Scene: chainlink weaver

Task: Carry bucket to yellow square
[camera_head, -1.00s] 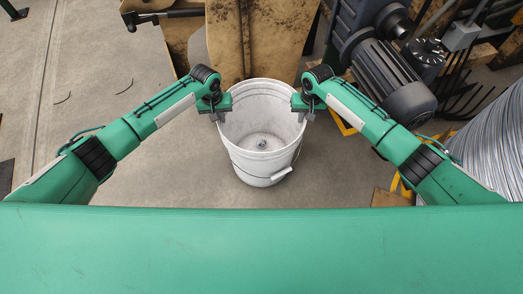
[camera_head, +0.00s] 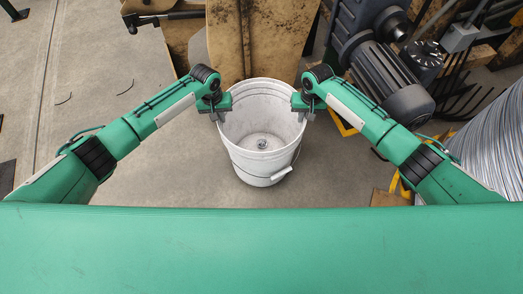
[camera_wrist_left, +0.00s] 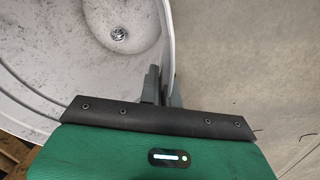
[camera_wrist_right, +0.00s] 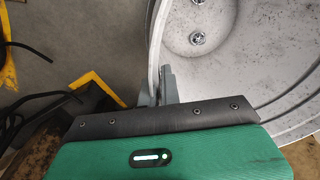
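The white bucket (camera_head: 262,150) stands upright in front of me between my two arms, its inside speckled and a small metal piece (camera_head: 262,143) at its bottom. My left gripper (camera_head: 222,112) is shut on the left side of its rim; the left wrist view shows the rim (camera_wrist_left: 167,50) between the fingers. My right gripper (camera_head: 302,112) is shut on the right side of the rim, which also shows in the right wrist view (camera_wrist_right: 154,55).
A dark motor (camera_head: 392,85) stands at the back right, with a large wire coil (camera_head: 495,140) nearer on the right. Worn tan panels (camera_head: 262,40) stand close behind the bucket. The concrete floor (camera_head: 95,60) at the left is mostly clear.

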